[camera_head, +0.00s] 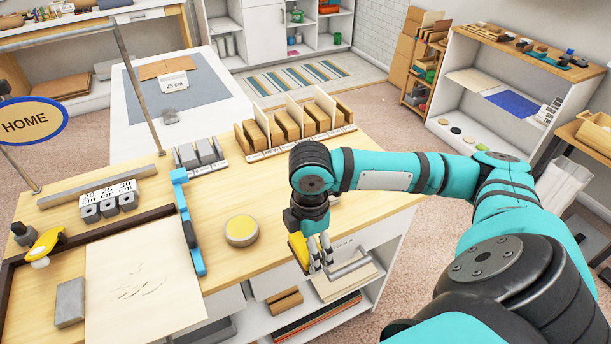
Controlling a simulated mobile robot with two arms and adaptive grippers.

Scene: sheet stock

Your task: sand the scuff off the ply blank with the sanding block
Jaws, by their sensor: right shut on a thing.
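The ply blank (150,258) lies flat on the wooden bench at the lower left, against a dark fence. Dark scuff lines (137,287) show near its middle. My right gripper (320,258) points down near the bench's front edge, to the right of the blank and apart from it. It is shut on a yellow block (298,250), partly hidden by the gripper; I cannot tell for sure that this is the sanding block. A plain grey block (69,302) lies beside the blank's left edge. My left gripper is not in view.
A blue bar (187,222) and a round yellow-topped tin (241,230) stand between the blank and my right gripper. A yellow tool (46,243) lies at the left. Racks of sheets (296,124) and grey blocks (199,154) line the bench's back.

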